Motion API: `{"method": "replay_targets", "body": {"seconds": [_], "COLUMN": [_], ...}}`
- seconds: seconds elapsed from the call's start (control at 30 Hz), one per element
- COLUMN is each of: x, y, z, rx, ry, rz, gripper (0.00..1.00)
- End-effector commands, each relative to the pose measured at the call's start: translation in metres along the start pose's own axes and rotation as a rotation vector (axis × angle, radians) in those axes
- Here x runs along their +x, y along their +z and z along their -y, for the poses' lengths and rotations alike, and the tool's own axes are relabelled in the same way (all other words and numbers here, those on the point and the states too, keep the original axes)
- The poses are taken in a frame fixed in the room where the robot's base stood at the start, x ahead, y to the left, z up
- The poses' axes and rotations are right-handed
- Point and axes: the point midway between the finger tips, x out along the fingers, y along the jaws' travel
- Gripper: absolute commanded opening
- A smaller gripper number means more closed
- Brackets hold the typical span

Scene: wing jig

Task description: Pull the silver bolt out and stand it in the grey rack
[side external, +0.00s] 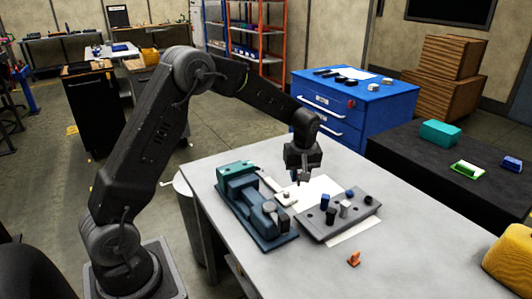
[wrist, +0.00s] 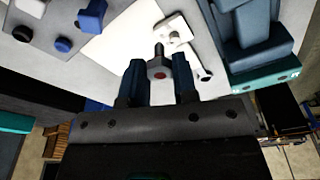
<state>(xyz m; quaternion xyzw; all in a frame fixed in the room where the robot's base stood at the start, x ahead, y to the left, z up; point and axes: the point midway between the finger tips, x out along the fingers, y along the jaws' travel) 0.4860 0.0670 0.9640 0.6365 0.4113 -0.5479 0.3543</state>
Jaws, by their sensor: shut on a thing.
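My gripper (side external: 303,178) hangs above the table between the teal jig and the grey rack. In the wrist view my gripper (wrist: 158,76) is shut on the silver bolt (wrist: 157,68), a grey hex-headed bolt with a reddish spot on its head and a darker shank pointing away from the jaws. The bolt looks clear of the jig. The grey rack (side external: 315,229) lies right of the jig and holds several blue, dark and grey pieces upright. The rack also shows at top left in the wrist view (wrist: 36,40). The bolt is barely discernible in the side view.
The teal jig (side external: 238,188) stands left on the table. A small white piece (side external: 287,198) lies beside it, near a white sheet (side external: 318,187). A small orange object (side external: 354,259) lies in front of the rack.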

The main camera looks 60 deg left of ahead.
Motion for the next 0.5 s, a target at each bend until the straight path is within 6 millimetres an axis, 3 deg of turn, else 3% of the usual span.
{"method": "replay_targets", "body": {"seconds": [0.03,0.2,0.5], "x": [0.003,0.007,0.023], "y": [0.014,0.038,0.046], "z": [-0.01,-0.027,-0.03], "rx": [0.026,0.064,0.072], "ry": [0.002,0.009,0.009], "rz": [0.001,-0.001,0.0], "gripper": [0.04,0.04,0.04]}}
